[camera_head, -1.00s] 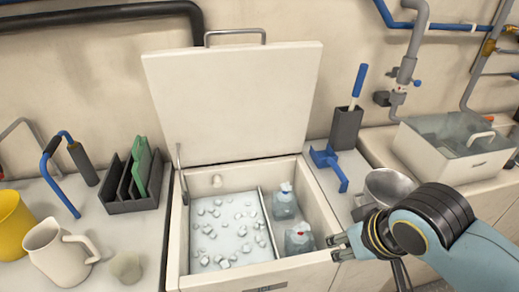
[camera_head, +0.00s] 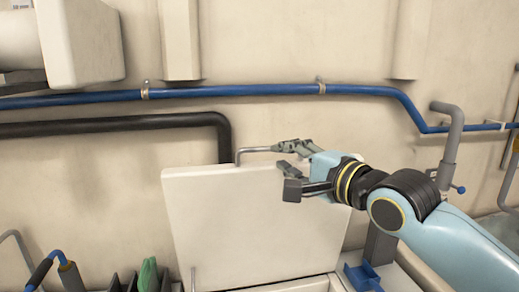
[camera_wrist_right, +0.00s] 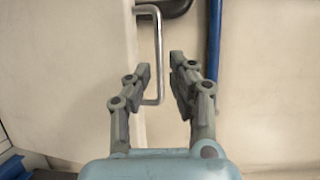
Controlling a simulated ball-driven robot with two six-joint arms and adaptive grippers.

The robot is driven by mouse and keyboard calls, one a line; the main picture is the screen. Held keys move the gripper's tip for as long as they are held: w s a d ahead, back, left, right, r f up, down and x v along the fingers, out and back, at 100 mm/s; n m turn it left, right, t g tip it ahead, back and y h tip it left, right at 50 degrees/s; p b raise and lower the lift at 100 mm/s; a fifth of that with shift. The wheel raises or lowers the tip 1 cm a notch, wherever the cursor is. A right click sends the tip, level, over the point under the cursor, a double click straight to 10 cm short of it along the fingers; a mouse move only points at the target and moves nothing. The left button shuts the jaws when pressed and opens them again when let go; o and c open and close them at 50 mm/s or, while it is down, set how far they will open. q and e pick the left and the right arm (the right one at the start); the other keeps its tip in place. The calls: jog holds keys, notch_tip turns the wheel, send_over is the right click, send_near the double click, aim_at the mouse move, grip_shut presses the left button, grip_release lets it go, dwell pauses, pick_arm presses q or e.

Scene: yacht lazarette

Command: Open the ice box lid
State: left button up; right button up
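The white ice box lid (camera_head: 235,225) stands raised, its broad face upright near the wall in the head view. Its metal handle (camera_head: 254,150) is on the top edge. My right gripper (camera_head: 284,168) is at that edge, by the right end of the handle, fingers apart. In the right wrist view, the handle (camera_wrist_right: 158,40) runs in line with the gap of the open gripper (camera_wrist_right: 160,67), nearer the left finger. The lid (camera_wrist_right: 70,60) fills the left of that view. Contact cannot be told. The ice box's inside is below the head view. My left gripper is not in view.
A blue pipe (camera_head: 240,91) and a black pipe (camera_head: 120,126) run along the wall behind the lid. A blue object (camera_head: 362,278) and a dark holder (camera_head: 380,245) stand right of the lid. A green item (camera_head: 148,275) is at the lower left.

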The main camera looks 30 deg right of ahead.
aim_at(263, 150)
jog(key=w, duration=0.4)
jog(key=shift+w+a+f, duration=0.1)
jog(key=shift+a+f, duration=0.1)
jog(key=shift+a, duration=0.15)
jog(key=w, duration=0.4)
jog(key=shift+a+f, duration=0.1)
jog(key=shift+a, duration=0.15)
jog(key=shift+w, duration=0.1)
jog(key=shift+c, duration=0.5)
grip_shut()
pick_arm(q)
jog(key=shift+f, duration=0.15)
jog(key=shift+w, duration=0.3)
pick_arm(e)
jog(key=shift+f, duration=0.1)
